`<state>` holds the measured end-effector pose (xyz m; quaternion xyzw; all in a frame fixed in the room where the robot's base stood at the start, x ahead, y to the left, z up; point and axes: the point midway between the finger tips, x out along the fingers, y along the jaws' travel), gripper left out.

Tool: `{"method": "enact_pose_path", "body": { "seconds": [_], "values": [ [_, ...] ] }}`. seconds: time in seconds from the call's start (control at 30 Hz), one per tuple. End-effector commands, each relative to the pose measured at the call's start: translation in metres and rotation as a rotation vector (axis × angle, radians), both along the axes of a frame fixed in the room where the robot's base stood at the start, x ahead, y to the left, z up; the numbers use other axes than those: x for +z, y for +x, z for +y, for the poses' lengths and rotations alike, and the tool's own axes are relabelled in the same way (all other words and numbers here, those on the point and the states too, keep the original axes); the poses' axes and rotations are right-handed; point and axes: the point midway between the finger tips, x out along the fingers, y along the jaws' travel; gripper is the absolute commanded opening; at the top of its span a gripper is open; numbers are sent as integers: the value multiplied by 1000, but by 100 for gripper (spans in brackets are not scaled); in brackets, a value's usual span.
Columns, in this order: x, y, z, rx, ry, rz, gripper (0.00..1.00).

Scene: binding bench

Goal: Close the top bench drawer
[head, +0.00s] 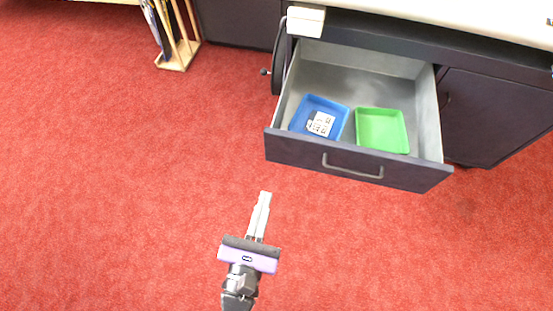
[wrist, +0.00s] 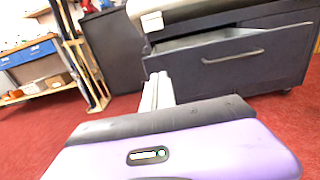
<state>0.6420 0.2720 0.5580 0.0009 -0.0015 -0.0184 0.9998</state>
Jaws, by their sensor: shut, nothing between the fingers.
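The top bench drawer (head: 350,166) is pulled far out of the dark bench in the head view. Its grey inside shows, and it has a bar handle (head: 352,168) on its dark front. The drawer front also shows in the wrist view (wrist: 235,75), with the handle (wrist: 233,57). My gripper (head: 265,194) is shut and empty over the red floor, in front of and left of the drawer, apart from it. In the wrist view its fingers (wrist: 157,92) are together, left of the drawer handle.
Inside the drawer are a blue tray (head: 342,133) with small white tiles and a green tray (head: 382,148). A wooden rack (head: 175,66) stands at the upper left. A dark wheel (head: 279,60) is at the bench's left side. Red floor is clear around my gripper.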

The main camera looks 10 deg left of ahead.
Motion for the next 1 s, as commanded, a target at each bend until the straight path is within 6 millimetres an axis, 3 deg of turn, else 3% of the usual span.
{"method": "enact_pose_path", "body": {
  "seconds": [0.17, 0.7, 1.0],
  "values": [
    [-2, 17, -1, -1, -4, 1, 0],
    [-3, 116, -4, 0, 0, 1, 0],
    [-1, 139, -4, 3, -2, 3, 0]
  ]
}}
